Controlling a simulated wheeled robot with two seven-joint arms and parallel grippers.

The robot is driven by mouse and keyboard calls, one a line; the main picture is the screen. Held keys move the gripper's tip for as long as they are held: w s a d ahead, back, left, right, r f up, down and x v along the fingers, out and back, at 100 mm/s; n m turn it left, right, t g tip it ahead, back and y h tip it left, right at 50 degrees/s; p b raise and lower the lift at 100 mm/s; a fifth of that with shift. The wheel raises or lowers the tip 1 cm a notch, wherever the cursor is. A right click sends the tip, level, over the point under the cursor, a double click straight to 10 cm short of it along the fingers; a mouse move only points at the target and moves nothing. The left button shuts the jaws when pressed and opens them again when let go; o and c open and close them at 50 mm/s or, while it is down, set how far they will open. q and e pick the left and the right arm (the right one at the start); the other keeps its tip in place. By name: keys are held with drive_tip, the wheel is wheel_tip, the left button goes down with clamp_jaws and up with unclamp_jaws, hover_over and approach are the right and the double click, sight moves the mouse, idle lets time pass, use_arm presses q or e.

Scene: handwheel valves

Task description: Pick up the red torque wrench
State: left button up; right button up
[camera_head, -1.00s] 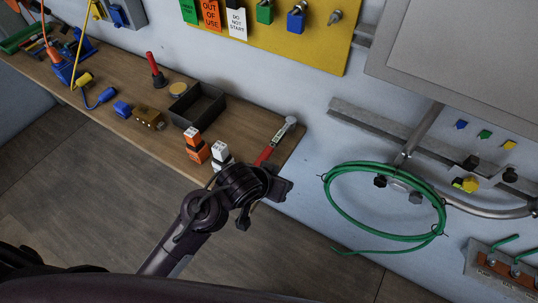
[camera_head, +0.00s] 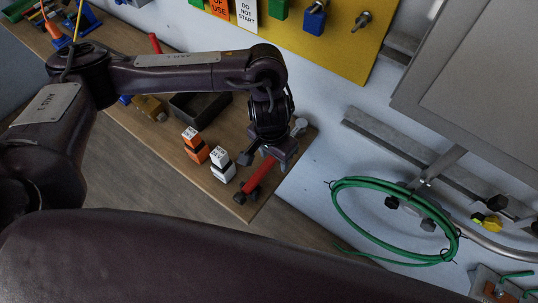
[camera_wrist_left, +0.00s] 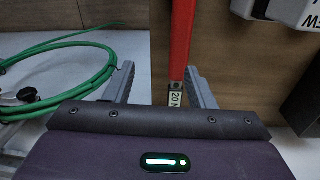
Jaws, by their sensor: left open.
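The red torque wrench (camera_head: 260,177) lies on the wooden bench near its right corner. Its silver head (camera_head: 299,126) shows beyond my left gripper, and the gripper hides part of its length. My left gripper (camera_head: 266,161) is over the wrench, open. In the left wrist view the red handle (camera_wrist_left: 181,40) runs between the two spread fingers (camera_wrist_left: 160,88), nearer the right one, with a "20 N" label close to the palm. I cannot tell whether a finger touches it. My right gripper is not in view.
A white block (camera_head: 222,168) and an orange block (camera_head: 196,150) stand left of the wrench. A black tray (camera_head: 198,108) is behind them, partly hidden by my arm. A green hose coil (camera_head: 345,215) hangs on the wall at right. The bench edge is close to the wrench.

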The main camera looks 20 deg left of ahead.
sight(265, 166)
use_arm(q)
drive_tip(key=shift+w+a+r+n+y, duration=0.1)
drive_tip(key=shift+w+a+n+y, duration=0.1)
drive_tip(key=shift+a, duration=0.3)
drive_tip(key=shift+w+a+r+n+y, duration=0.1)
drive_tip(key=shift+w+a, duration=0.1)
drive_tip(key=shift+a, duration=0.3)
drive_tip(key=shift+a+f, duration=0.25)
drive_tip(key=shift+f, duration=0.05)
drive_tip(key=shift+s+d+f+b, duration=0.1)
drive_tip(key=shift+s+f+b, duration=0.1)
drive_tip(key=shift+f, duration=0.4)
drive_tip(key=shift+s+f+b, duration=0.15)
drive_tip(key=shift+f, duration=0.45)
drive_tip(key=shift+f+b, duration=0.4)
drive_tip(key=shift+f, duration=1.95)
drive_tip(key=shift+c, duration=0.4)
clamp_jaws()
